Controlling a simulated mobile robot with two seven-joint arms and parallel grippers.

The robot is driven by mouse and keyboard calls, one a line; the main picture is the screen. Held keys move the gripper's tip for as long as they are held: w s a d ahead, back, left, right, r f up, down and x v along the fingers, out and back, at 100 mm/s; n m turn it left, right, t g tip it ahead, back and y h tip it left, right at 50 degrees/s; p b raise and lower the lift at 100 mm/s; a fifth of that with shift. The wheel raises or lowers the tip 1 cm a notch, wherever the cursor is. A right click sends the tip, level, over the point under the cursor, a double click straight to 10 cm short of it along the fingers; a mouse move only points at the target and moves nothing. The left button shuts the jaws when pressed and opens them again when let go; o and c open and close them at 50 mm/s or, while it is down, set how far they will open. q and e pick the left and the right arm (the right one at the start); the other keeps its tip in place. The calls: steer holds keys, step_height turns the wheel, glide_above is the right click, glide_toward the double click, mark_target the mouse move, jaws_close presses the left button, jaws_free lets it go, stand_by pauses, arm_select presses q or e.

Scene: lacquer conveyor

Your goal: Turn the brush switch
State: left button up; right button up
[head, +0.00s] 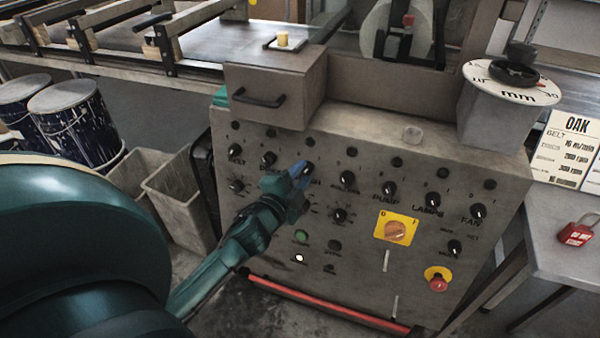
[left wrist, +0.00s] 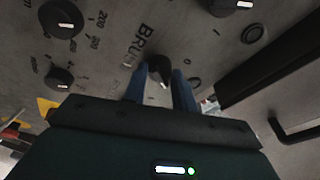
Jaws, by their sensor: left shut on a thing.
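The brush switch (left wrist: 157,69) is a small black knob with a pale pointer mark on the grey control panel. The partly visible "BRU" lettering stands beside it in the left wrist view. My left gripper (head: 301,172) reaches up to the panel from the lower left. Its blue fingers (left wrist: 160,88) stand on either side of the knob, shut on it. In the head view the fingers hide most of the switch and part of its label. My right gripper is in neither view.
Similar black knobs, such as the pump knob (head: 389,188) and fan knob (head: 478,211), sit close by. An orange rotary switch (head: 396,231) and a red button (head: 438,284) are lower right. A handled box (head: 275,85) juts out above the panel.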

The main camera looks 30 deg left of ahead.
arm_select(q)
steer(key=shift+r, duration=0.1)
steer(key=o, duration=1)
steer(key=s+d, duration=0.1)
steer(key=s, duration=1.2)
steer(key=shift+r, duration=0.35)
steer(key=shift+d, duration=0.2)
